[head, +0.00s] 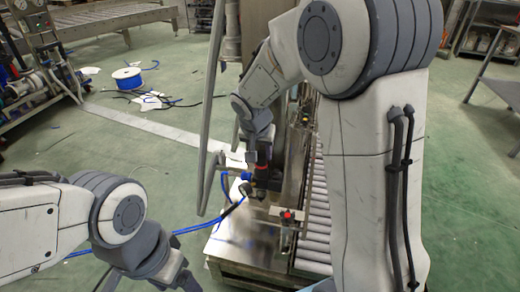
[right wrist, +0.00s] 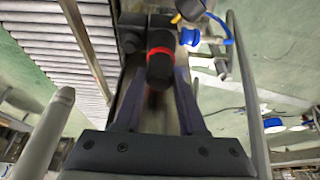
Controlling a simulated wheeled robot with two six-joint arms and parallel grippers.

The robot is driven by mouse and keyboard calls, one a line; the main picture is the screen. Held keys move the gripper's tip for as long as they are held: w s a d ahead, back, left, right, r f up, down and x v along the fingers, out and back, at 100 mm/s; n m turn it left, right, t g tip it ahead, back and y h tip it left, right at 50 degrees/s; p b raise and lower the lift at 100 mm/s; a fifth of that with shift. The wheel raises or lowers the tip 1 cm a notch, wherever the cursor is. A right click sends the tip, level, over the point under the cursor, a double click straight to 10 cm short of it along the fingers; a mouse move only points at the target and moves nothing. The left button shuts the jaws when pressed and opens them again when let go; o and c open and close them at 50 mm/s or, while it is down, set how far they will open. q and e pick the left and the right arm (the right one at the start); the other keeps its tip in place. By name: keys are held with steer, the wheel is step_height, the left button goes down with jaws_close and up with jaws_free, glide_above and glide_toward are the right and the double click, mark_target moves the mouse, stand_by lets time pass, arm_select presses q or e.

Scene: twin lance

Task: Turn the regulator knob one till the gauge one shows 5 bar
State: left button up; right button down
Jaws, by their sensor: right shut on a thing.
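My right gripper (right wrist: 158,75) has its two fingers closed on either side of the regulator knob (right wrist: 160,70), a black cylinder with a red ring. In the head view the right gripper (head: 263,157) reaches down to the regulator over the bench, and a bit of red shows there. A small round gauge (right wrist: 190,9) with a yellow patch sits beside the knob at the top of the wrist view. Its dial cannot be read in either view.
A metal bench (head: 240,246) stands under the regulator, with a roller conveyor (head: 314,215) to its right. A red button post (head: 287,215) stands near the front. Blue hose (head: 195,229) runs off to the left. A grey upright post (head: 212,120) is close to the gripper's left.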

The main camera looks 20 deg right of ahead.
steer(key=shift+n+y+p, duration=0.5)
steer(key=shift+n+p, duration=0.6)
steer(key=shift+n, duration=0.1)
steer(key=shift+c, duration=2.3)
jaws_free()
steer(key=shift+t, duration=0.3)
steer(key=p+v, duration=0.4)
steer(key=v, duration=0.6)
steer(key=shift+r, duration=0.25)
steer(key=shift+s, duration=0.1)
